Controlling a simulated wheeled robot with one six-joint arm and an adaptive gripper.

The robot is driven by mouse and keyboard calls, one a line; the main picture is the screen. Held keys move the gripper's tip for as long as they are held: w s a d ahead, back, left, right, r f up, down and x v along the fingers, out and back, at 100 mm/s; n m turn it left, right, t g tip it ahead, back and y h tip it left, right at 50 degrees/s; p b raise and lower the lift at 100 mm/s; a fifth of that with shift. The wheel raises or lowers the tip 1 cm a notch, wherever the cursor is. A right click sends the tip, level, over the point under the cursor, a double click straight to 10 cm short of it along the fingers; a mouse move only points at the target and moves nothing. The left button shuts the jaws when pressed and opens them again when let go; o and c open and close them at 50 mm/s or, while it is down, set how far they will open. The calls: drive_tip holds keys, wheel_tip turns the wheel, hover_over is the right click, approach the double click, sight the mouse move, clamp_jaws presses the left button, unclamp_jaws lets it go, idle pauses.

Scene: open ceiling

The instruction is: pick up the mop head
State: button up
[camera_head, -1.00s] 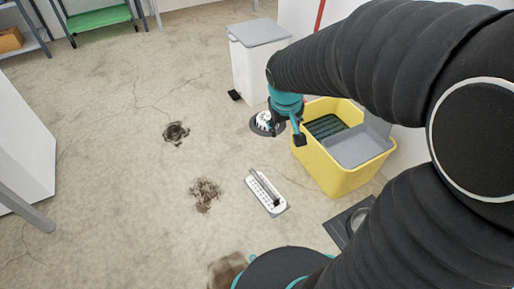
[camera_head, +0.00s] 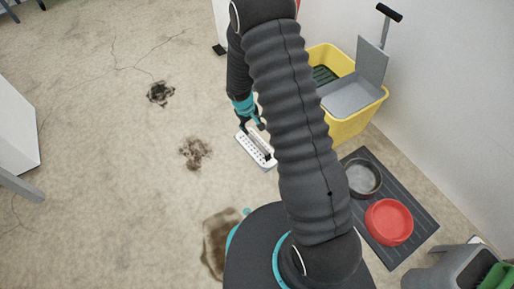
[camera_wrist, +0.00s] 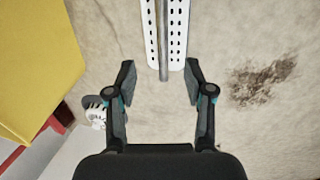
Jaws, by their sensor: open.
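The mop head appears to be a flat white perforated plate (camera_head: 252,150) with a grey bar along its middle, lying on the floor. In the wrist view the plate (camera_wrist: 178,40) is at the top centre, cut off by the frame edge. Its grey bar points toward my gripper (camera_wrist: 161,82), with the bar's end between the open fingertips in the picture. I see no contact, and the height gap cannot be told. In the head view my gripper (camera_head: 251,121) is just above the plate's far end, partly hidden by my arm.
A yellow bucket (camera_head: 352,126) with a grey wringer (camera_head: 350,97) stands to the right. A dark mat (camera_head: 408,213) holds a grey bowl (camera_head: 362,178) and red bowl (camera_head: 389,222). A round grey-and-white object (camera_wrist: 97,112) is left of my gripper. Floor left of the plate is open, with dark stains (camera_head: 195,153).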

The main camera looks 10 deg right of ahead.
drive_tip(key=b, duration=0.2)
hover_over(256, 142)
drive_tip(key=f, duration=0.6)
drive_tip(key=s+f, duration=0.1)
drive_tip(key=f, duration=0.2)
drive_tip(key=shift+a+f, duration=0.15)
drive_tip(key=shift+a, duration=0.2)
drive_tip(key=shift+w+d+f+b, duration=0.15)
drive_tip(key=shift+f, duration=0.75)
drive_tip(key=shift+w+d+f+b, duration=0.1)
drive_tip(key=shift+w+f, duration=0.1)
drive_tip(key=shift+f, duration=0.65)
drive_tip(key=shift+w+d+f+b, duration=0.15)
drive_tip(key=shift+f, duration=0.75)
clamp_jaws()
